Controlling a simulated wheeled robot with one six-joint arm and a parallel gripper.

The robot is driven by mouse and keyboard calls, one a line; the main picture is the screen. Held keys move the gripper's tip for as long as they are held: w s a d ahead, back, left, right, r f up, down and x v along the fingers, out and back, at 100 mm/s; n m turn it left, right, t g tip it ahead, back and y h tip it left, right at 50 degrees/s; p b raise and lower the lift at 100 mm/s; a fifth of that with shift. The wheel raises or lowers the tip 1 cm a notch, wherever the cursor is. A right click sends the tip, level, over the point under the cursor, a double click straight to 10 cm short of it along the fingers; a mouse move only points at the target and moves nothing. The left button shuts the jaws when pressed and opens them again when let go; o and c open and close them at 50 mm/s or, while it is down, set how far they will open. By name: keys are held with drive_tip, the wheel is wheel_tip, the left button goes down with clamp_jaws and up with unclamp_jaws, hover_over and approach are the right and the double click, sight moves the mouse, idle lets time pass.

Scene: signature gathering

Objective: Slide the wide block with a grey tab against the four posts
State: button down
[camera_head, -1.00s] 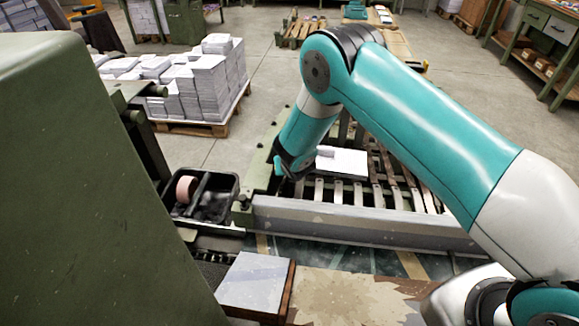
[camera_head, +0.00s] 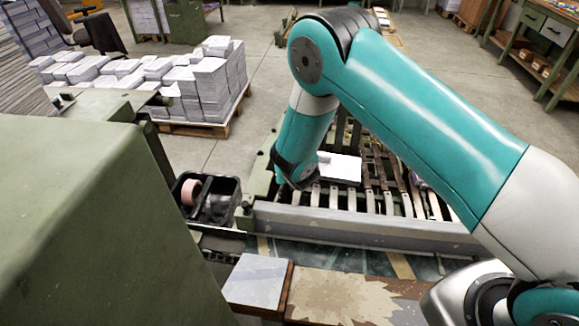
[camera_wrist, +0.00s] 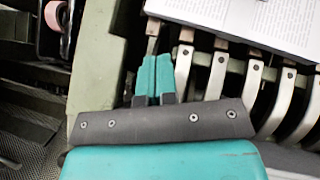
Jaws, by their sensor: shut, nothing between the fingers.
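The wide block (camera_head: 342,168) shows as a flat white slab in the head view, partly hidden at its left by my arm. In the wrist view a white printed paper surface (camera_wrist: 250,18) at the top right appears to be this block. I cannot make out a grey tab on it. My gripper (camera_wrist: 157,60) is shut and empty, its teal fingers together, just below the block's near left corner and over the metal strips. Contact with the block cannot be told. In the head view my wrist hides the fingers. I cannot clearly pick out the four posts.
Curved metal strips (camera_wrist: 217,75) run in a row under and beside the block. A grey rail (camera_head: 360,228) lies in front of them. A black tray (camera_head: 221,206) with a pink roll (camera_head: 190,191) is at the left. A green machine body (camera_head: 70,210) fills the left side.

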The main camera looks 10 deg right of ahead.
drive_tip(key=shift+s+r, duration=0.1)
drive_tip(key=shift+s, duration=0.05)
drive_tip(key=c, duration=1.8)
unclamp_jaws()
drive_tip(key=shift+a, duration=0.1)
